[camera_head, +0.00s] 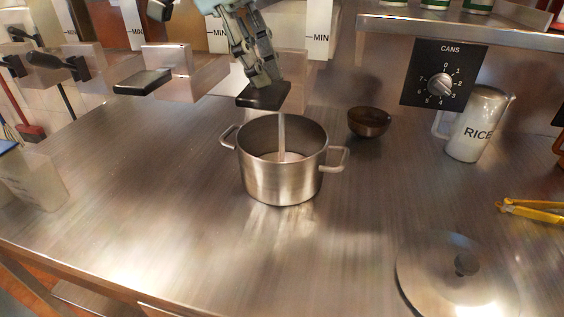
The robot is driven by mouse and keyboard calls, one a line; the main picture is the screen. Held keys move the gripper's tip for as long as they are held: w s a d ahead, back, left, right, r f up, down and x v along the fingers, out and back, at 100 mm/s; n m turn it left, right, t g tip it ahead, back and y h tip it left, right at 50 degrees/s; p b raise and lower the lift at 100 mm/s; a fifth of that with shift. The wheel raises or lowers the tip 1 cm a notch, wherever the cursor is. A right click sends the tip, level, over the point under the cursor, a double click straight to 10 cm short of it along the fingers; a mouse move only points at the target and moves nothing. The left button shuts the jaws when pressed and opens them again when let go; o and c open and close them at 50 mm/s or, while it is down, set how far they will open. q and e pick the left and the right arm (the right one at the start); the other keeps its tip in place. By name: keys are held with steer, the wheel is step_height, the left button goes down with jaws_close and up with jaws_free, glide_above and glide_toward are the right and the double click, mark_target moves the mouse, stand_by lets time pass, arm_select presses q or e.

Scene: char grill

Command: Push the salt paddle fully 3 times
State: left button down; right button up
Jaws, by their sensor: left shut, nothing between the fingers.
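My left gripper (266,80) comes down from the top of the head view. It is shut and empty, and its fingertips rest on a black dispenser paddle (262,97). A thin pale stream (282,135) falls from this paddle's dispenser into a steel pot (270,185) below. The pot stands upright on the counter with two side handles. No salt label is readable, so I cannot tell the paddle's contents by name. A second black paddle (143,82) sits to the left, untouched. My right gripper is not in view.
A small brown bowl (369,122) and a steel RICE pitcher (477,125) stand right of the pot. A lid (440,280) and yellow tongs (532,210) lie at the right. A CANS dial (440,84) is behind. The counter's front left is clear.

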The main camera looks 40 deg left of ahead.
arm_select(q)
steer(key=shift+f+b, duration=0.7)
steer(key=shift+f, duration=0.3)
steer(key=shift+r, duration=0.15)
steer(key=shift+r+p, duration=2.05)
steer(key=shift+r, duration=0.1)
step_height(320, 180, up, 5)
steer(key=p, duration=0.4)
steer(key=shift+p, duration=0.35)
